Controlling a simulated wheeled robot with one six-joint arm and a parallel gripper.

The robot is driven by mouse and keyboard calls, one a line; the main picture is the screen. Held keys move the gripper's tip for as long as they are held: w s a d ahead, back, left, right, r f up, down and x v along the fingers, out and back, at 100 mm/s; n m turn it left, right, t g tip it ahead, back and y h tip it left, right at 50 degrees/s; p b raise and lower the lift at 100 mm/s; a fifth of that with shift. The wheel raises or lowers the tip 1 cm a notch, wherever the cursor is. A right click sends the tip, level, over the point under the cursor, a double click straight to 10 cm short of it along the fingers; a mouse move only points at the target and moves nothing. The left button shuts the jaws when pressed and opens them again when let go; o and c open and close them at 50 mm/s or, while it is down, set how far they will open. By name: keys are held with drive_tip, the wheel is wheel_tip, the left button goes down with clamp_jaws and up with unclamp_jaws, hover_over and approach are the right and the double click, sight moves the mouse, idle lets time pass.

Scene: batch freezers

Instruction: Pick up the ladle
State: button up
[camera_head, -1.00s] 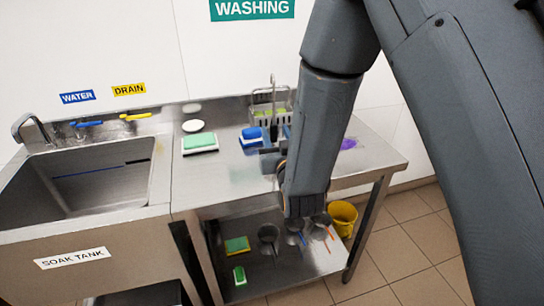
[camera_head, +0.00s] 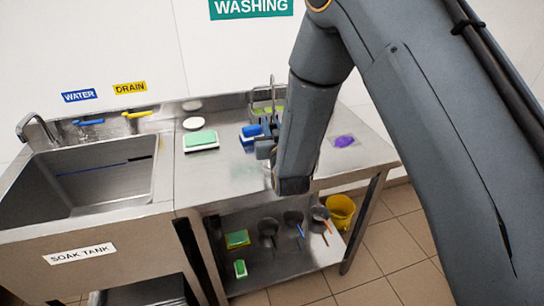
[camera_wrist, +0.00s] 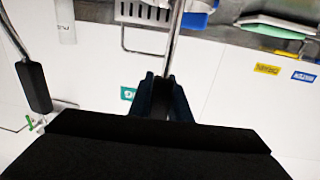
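My gripper (camera_head: 268,143) is over the steel table, in front of the rack at the back. In the wrist view, its two fingers (camera_wrist: 166,92) flank a dark grip that fills the gap between them. A thin metal shaft, which I take for the ladle (camera_wrist: 174,35), runs from this grip to the picture's top edge. The gripper looks shut on it. The bowl is out of the wrist view, and my arm blocks much of that area in the head view. I cannot tell whether the ladle touches the table.
A wire rack (camera_head: 262,107), blue brush (camera_head: 250,131), green sponge (camera_head: 200,139) and purple item (camera_head: 344,141) are on the table. Another black-gripped tool (camera_wrist: 34,87) stands nearby. The sink (camera_head: 90,185) is left. Several utensils lie on the lower shelf (camera_head: 280,268), by a yellow bucket (camera_head: 340,212).

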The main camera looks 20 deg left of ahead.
clamp_jaws()
drive_tip(key=shift+r, duration=0.2)
